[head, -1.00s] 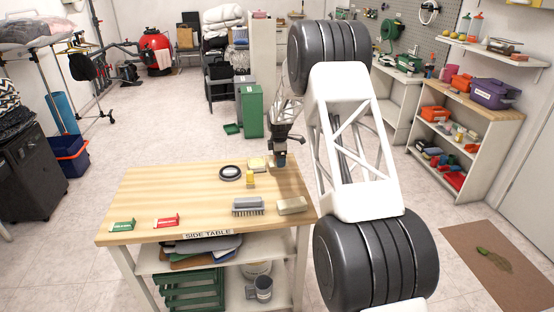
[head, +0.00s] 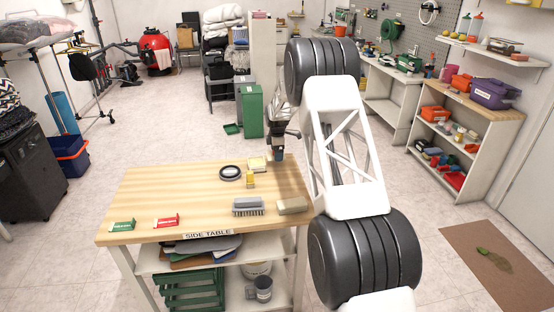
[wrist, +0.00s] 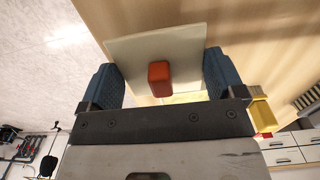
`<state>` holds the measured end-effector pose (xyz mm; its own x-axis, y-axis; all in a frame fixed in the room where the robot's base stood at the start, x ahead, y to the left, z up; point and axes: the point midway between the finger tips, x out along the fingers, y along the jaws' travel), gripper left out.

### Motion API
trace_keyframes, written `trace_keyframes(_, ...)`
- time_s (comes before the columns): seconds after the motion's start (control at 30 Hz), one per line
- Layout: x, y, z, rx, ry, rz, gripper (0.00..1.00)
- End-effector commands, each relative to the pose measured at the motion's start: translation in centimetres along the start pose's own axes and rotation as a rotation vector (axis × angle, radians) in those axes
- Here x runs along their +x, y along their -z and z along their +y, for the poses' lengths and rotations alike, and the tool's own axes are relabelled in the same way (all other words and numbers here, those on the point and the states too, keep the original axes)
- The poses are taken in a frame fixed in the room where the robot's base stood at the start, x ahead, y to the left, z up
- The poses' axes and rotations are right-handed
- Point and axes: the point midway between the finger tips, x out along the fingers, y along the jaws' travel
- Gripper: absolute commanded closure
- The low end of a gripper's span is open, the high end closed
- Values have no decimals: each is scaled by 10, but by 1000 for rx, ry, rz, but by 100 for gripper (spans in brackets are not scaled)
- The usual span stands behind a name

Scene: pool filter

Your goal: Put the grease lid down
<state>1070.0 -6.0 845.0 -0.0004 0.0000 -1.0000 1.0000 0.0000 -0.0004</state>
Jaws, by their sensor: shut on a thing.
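The grease lid (wrist: 130,52) is a pale, flat square plate with an orange-red knob (wrist: 160,78) on it. In the wrist view it sits between the two blue fingers of my gripper (wrist: 160,82), which is shut on it. The wooden top of the side table (wrist: 235,25) shows behind the lid. In the head view my gripper (head: 278,154) is at the table's far right edge, and I cannot make out the lid there. Whether the lid touches the table is unclear.
A grey brush (head: 248,206) and a beige block (head: 292,205) are nearer the front. The table's left middle (head: 165,190) is clear.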

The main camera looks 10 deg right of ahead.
Motion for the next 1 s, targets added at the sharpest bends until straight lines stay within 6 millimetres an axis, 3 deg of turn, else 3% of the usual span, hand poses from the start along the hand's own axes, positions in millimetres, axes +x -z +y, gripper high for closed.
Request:
trace_keyframes(0.4,34,0,-1,0,2,0,34)
trace_keyframes(0.87,37,0,0,0,1,0,34)
trace_keyframes(0.9,37,0,0,0,0,0,10)
trace_keyframes(1.0,37,0,0,0,0,0,0)
